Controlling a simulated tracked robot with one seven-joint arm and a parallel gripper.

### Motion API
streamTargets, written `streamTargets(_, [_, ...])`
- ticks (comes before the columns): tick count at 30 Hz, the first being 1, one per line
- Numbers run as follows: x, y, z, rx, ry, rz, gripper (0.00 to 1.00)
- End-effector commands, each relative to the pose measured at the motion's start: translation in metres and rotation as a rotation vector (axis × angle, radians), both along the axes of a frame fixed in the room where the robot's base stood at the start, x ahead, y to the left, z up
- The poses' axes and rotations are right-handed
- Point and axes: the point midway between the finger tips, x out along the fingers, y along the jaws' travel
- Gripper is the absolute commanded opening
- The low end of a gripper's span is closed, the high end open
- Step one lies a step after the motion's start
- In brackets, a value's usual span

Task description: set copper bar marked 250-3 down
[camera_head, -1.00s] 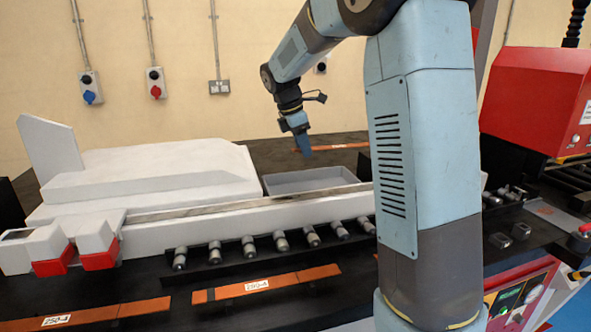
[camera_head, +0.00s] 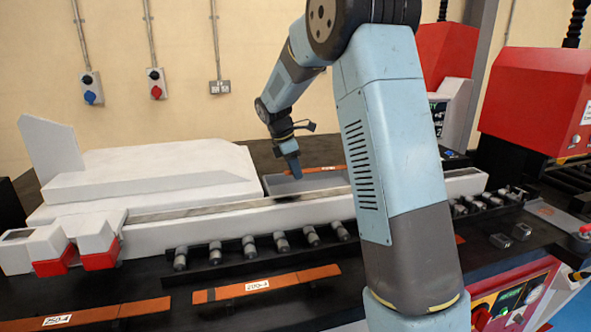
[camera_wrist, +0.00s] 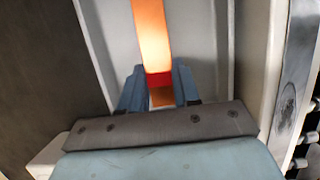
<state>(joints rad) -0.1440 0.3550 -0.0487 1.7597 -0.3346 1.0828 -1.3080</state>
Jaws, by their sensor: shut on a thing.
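My gripper (camera_head: 294,176) is shut on an orange copper bar (camera_head: 325,169), which sticks out to its right over the grey tray (camera_head: 322,182) behind the white machine bed. In the wrist view, the bar (camera_wrist: 152,38) runs away from between the fingertips of my gripper (camera_wrist: 160,92), with a red band near the grip. The grey floor and side walls of the tray (camera_wrist: 195,50) show below and around it. No marking on this bar is readable. I cannot tell whether the bar touches the tray floor.
Two labelled copper bars, left (camera_head: 100,314) and middle (camera_head: 290,281), lie on the black front table. A row of grey rollers (camera_head: 249,247) lines the white machine bed (camera_head: 250,220). Red clamps (camera_head: 100,257) are at left, a red machine (camera_head: 535,100) at right.

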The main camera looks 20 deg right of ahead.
Motion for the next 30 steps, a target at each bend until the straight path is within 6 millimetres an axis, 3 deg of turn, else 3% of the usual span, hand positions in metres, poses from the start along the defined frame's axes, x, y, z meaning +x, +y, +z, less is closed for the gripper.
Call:
streamTargets(21, [0.0,-0.002,-0.012,0.0,0.0,-0.001,0.0])
streamTargets(22, [0.0,-0.002,-0.012,0.0,0.001,-0.001,0.34])
streamTargets(30, [0.0,-0.002,-0.012,0.0,0.001,-0.001,0.57])
